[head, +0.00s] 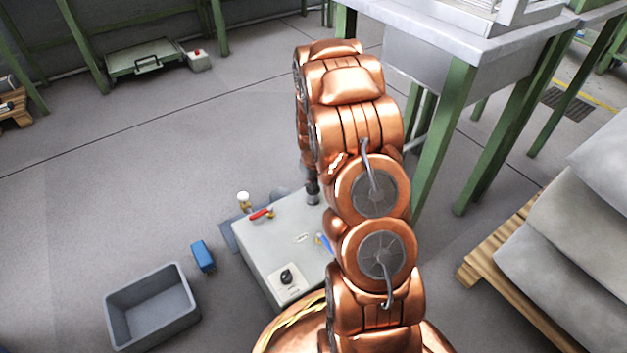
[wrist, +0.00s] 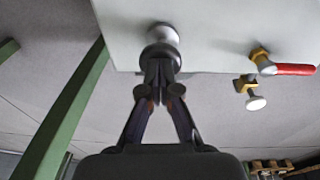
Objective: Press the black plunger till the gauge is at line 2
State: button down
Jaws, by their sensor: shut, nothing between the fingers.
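The grey box (head: 262,250) stands on the floor, and its pale top fills the upper part of the wrist view (wrist: 220,20). A round fitting (wrist: 162,38) with a silver part and a dark collar is on the box; I take it for the plunger. My gripper (wrist: 159,68) is shut and empty, its fingertips at the dark collar. I cannot tell whether they touch it. In the head view my gripper (head: 312,187) is at the box's far edge, partly hidden by my arm. A white round piece on brass (head: 243,197), perhaps the gauge, shows no readable lines.
A red-handled brass valve (head: 260,213), a blue lever (head: 323,243) and a black knob (head: 286,275) are on the box. A blue block (head: 203,256) and a grey bin (head: 120,305) lie left. A green-legged table (head: 440,140) and sacks (head: 565,262) stand right.

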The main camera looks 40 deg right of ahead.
jog(key=shift+s+f+p, duration=0.1)
jog(key=shift+f+p, duration=0.35)
jog(key=shift+f, duration=1.15)
notch_tip(320, 180, up, 14)
jog(key=s+a+p, duration=0.1)
jog(key=p, duration=0.4)
jog(key=shift+s, duration=0.25)
